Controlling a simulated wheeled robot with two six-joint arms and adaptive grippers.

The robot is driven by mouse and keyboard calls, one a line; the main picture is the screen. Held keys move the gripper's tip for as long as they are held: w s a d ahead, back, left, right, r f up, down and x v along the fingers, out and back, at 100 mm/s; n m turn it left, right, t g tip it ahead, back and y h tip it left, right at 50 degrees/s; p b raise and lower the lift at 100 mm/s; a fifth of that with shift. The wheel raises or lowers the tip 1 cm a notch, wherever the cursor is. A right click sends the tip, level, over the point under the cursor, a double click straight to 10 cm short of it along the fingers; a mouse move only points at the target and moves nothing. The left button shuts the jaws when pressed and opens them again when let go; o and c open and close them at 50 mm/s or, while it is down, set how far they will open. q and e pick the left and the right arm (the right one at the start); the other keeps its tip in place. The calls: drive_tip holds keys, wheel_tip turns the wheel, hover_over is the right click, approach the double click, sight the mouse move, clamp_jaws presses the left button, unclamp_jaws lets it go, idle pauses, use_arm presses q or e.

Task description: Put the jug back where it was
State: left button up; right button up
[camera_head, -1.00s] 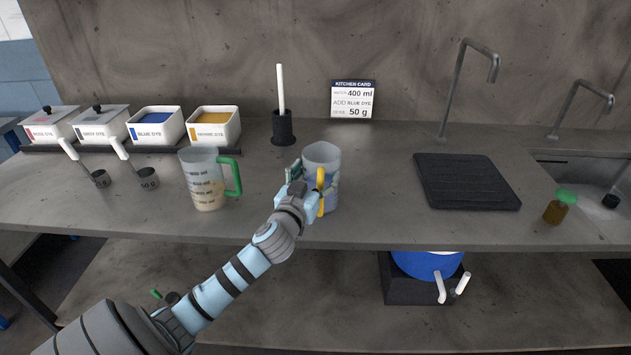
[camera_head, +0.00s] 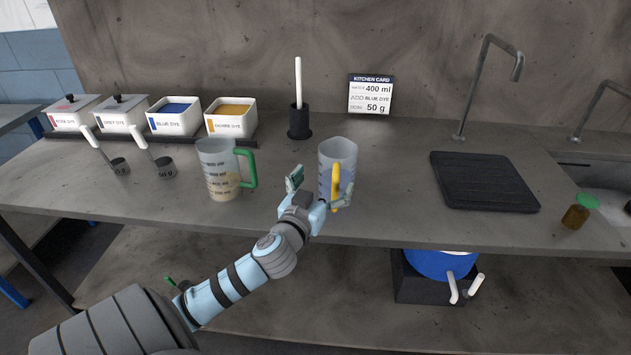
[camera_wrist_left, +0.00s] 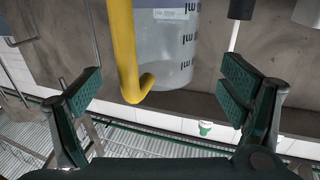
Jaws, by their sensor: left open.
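A clear jug with a yellow handle (camera_head: 326,160) stands upright on the grey counter, right of the green-handled jug. Its yellow handle (camera_head: 335,187) faces the front edge. In the left wrist view the yellow handle (camera_wrist_left: 124,50) and the jug's clear wall (camera_wrist_left: 168,50) show between the spread fingers, and neither finger visibly presses on the handle. My right gripper is not in view.
A green-handled jug (camera_head: 216,177) with pale contents stands to the left. A black mat (camera_head: 484,182), tap (camera_head: 487,85) and small bottle (camera_head: 577,214) are right.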

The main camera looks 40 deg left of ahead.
use_arm(q)
drive_tip(key=v, duration=0.7)
drive_tip(key=shift+r, duration=0.1)
drive_tip(key=s+d+f+m+g+h, duration=0.1)
drive_tip(key=s+d+f+g, duration=0.1)
drive_tip(key=s+f+g, duration=0.45)
drive_tip(key=s+d+f+g, duration=0.2)
drive_tip(key=s+f, duration=0.2)
drive_tip(key=f, duration=0.6)
drive_tip(key=s+d+f+m+g+h, duration=0.4)
drive_tip(key=s+d+f+g, duration=0.15)
drive_tip(key=s+d, duration=0.45)
wheel_tip(320, 180, down, 13)
drive_tip(key=a, duration=0.1)
drive_tip(key=s+a+f+g, duration=0.1)
drive_tip(key=s+f, duration=1.4)
drive_tip(key=f, duration=0.4)
drive_tip(key=shift+s+a+f+n+g, duration=0.3)
drive_tip(key=shift+a+f+g, duration=0.05)
drive_tip(key=shift+f+g, duration=0.05)
